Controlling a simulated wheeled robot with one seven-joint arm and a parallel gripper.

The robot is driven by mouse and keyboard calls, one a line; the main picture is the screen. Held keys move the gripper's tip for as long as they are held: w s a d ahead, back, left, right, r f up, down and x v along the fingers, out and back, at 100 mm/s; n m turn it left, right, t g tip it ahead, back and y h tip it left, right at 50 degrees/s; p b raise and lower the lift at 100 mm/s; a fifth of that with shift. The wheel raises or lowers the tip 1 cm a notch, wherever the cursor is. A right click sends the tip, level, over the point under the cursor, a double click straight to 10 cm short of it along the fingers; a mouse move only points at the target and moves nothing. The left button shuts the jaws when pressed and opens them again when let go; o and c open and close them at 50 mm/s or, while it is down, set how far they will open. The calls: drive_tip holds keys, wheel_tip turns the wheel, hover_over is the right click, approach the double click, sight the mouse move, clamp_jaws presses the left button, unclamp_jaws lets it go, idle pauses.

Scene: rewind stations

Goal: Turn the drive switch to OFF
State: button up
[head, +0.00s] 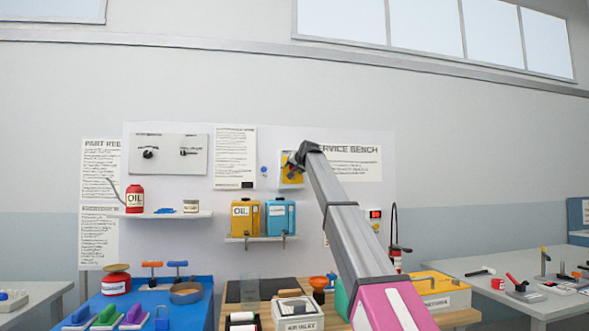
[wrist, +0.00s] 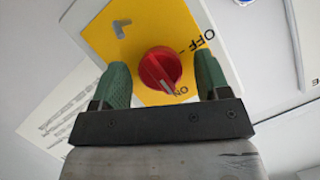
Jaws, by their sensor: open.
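The drive switch is a red round knob (wrist: 158,70) on a yellow plate (wrist: 113,47), large in the wrist view. A pale pointer mark on the knob points down and right, towards the ON label (wrist: 181,91). The OFF label (wrist: 201,43) is at the plate's upper right. My gripper (wrist: 161,68) is open, with one green finger on each side of the knob and a visible gap on both sides. I cannot tell how deep the fingers reach. In the head view my gripper (head: 297,161) is at the yellow plate (head: 291,173) and hides the knob.
The wall panel also holds a switch plate (head: 168,155), a paper sheet (head: 235,157) and a red-lit box (head: 374,216). Yellow (head: 245,217) and blue (head: 280,216) cans stand on a shelf below left of my gripper. A cluttered bench lies below.

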drive_tip(key=c, duration=0.9)
drive_tip(key=n+h, duration=0.2)
drive_tip(key=shift+s+a+n, duration=0.1)
drive_tip(key=shift+n, duration=0.3)
drive_tip(key=n+t+h, duration=0.1)
drive_tip(key=n+h, duration=0.1)
drive_tip(key=n, duration=0.1)
drive_tip(key=shift+a, duration=0.1)
drive_tip(key=n+t+h, duration=0.1)
drive_tip(key=n+h, duration=0.1)
drive_tip(key=n, duration=0.1)
drive_tip(key=shift+a+f+n+t+h, duration=0.1)
drive_tip(key=shift+n+t+h, duration=0.65)
drive_tip(key=shift+n, duration=1.15)
